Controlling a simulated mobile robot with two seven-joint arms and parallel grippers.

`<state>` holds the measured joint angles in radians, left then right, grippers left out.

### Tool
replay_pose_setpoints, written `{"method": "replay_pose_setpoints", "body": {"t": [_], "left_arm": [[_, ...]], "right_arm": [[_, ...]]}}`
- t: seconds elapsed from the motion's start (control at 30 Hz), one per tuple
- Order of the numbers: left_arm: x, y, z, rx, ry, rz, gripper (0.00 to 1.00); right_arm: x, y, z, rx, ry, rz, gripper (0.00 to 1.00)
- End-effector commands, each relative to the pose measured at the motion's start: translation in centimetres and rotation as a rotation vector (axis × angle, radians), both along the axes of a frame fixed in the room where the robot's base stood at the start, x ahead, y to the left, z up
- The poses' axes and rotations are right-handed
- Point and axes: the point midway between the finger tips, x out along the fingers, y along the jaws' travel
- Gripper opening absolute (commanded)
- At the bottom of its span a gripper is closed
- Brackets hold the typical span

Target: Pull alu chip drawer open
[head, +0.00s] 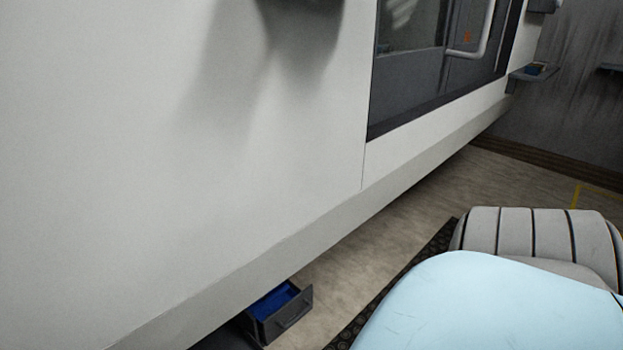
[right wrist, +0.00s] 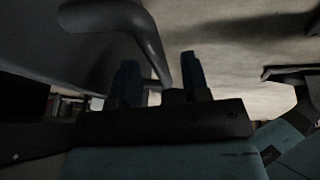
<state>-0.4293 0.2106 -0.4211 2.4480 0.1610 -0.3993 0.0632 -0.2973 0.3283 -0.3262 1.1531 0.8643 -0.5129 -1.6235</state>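The alu chip drawer (head: 268,325) is a dark grey box with a blue inside, low under the white machine. It sticks out from below the machine's lower edge, and part of its open top shows. Its bar handle (head: 294,311) is on the front face. In the right wrist view a thick dark grey curved bar (right wrist: 148,38), seemingly the handle, comes down between the fingers of my right gripper (right wrist: 162,75). The two dark blue fingers are apart; I cannot tell whether either touches the bar. My left gripper is in neither view.
The large white machine wall (head: 200,160) fills the left of the head view, with a dark window (head: 420,60). A small shelf (head: 533,76) stands out at the far right. Beige floor (head: 400,255) beside the drawer is clear up to a black mat edge (head: 435,250).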

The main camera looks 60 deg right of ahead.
Motion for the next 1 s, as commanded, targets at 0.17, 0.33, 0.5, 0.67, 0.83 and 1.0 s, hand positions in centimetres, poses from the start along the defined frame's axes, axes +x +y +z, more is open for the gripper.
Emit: {"method": "replay_pose_setpoints", "body": {"t": [0.17, 0.33, 0.5, 0.67, 0.83, 1.0], "left_arm": [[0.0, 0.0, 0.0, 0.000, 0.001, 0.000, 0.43], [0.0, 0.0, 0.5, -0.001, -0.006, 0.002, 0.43], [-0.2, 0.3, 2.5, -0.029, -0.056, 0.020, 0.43], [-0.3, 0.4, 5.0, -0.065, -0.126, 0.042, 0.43], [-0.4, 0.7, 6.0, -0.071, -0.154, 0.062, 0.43], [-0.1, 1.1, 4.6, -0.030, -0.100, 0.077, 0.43]], "right_arm": [[0.1, 0.0, 0.0, 0.001, -0.001, 0.000, 0.42], [-0.1, -0.3, 0.8, -0.001, -0.002, 0.001, 0.42], [-0.9, -1.3, 3.7, -0.002, -0.002, 0.003, 0.42], [-1.9, -2.5, 7.2, -0.003, -0.002, 0.004, 0.42], [-2.8, -3.6, 10.3, -0.001, -0.001, 0.004, 0.42], [-3.3, -4.4, 12.1, -0.001, 0.000, 0.002, 0.42]]}}
